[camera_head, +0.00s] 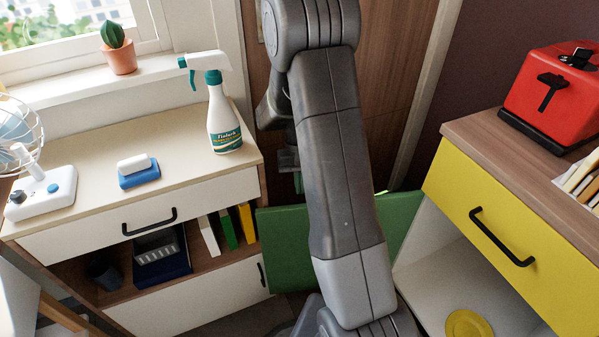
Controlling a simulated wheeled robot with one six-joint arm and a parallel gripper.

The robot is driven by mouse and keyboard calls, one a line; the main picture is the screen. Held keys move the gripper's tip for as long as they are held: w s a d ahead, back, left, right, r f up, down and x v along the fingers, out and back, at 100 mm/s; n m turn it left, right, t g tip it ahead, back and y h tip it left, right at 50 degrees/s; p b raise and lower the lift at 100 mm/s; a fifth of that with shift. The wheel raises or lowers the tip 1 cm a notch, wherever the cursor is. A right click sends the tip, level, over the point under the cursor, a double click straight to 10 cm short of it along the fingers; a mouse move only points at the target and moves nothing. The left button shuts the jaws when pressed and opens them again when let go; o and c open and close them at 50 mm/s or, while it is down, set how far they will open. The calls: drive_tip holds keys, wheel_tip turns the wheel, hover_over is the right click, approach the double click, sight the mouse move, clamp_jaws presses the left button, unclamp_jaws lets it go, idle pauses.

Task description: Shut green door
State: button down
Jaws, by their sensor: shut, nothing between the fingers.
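The green door (285,250) stands open as a low upright panel between the two cabinets, and my arm hides its middle. Its right end meets the left edge of the right cabinet (430,270), whose compartment under the yellow drawer is open. My gripper (289,165) is partly hidden behind my arm. It is shut and empty, above and behind the green door's top edge in the picture. I cannot tell whether it touches the door.
The left cabinet (90,225) bears a spray bottle (224,125), a sponge (138,172) and a fan (40,190). A red toaster (550,95) stands on the right cabinet's top. A yellow plate (468,324) lies in the open compartment. A wood panel (392,90) is behind my arm.

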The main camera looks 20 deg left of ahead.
drive_tip(key=shift+s+d+f+b, duration=0.15)
drive_tip(key=shift+s+d, duration=0.25)
drive_tip(key=shift+s, duration=0.2)
drive_tip(key=shift+s+d+f+b, duration=0.1)
drive_tip(key=shift+s+d+f, duration=0.1)
drive_tip(key=shift+s+d, duration=0.3)
drive_tip(key=shift+s+d+f+b, duration=0.15)
drive_tip(key=shift+s+d, duration=0.1)
drive_tip(key=shift+s, duration=0.45)
